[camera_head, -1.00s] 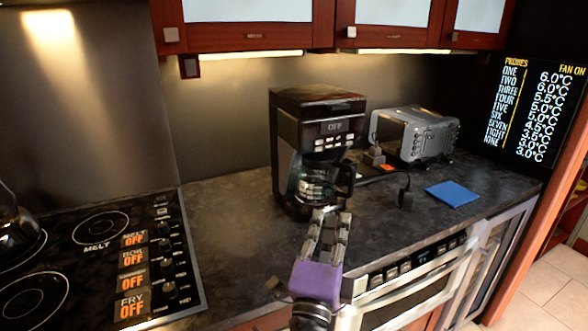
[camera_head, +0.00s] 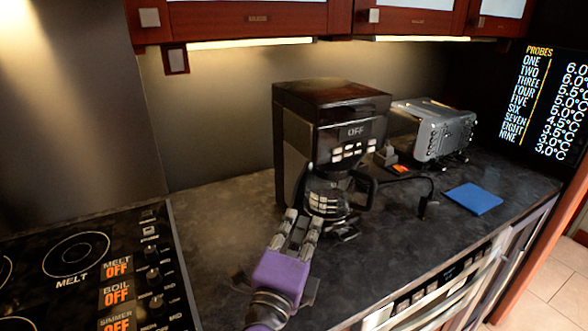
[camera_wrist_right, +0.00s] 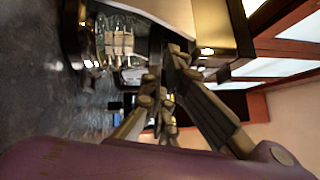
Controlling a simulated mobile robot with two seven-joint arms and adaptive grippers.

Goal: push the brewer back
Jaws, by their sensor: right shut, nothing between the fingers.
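The brewer (camera_head: 318,110) is a black coffee maker with a glass carafe (camera_head: 328,200) and an "OFF" display. It stands upright on the dark counter, in front of the back wall. My right gripper (camera_head: 305,215), purple with grey fingers, is shut and empty. Its fingertips are at the lower front of the brewer, just left of the carafe; I cannot tell whether they touch. In the right wrist view the fingers (camera_wrist_right: 165,100) point at the brewer, with the carafe (camera_wrist_right: 118,42) at upper left. My left gripper is not in view.
A stove (camera_head: 100,262) lies to the left. A silver toaster (camera_head: 440,130) and a blue cloth-like square (camera_head: 473,198) are to the right. A cord and plug (camera_head: 425,205) lie right of the carafe. Cabinets (camera_head: 260,18) hang above. The counter left of the brewer is clear.

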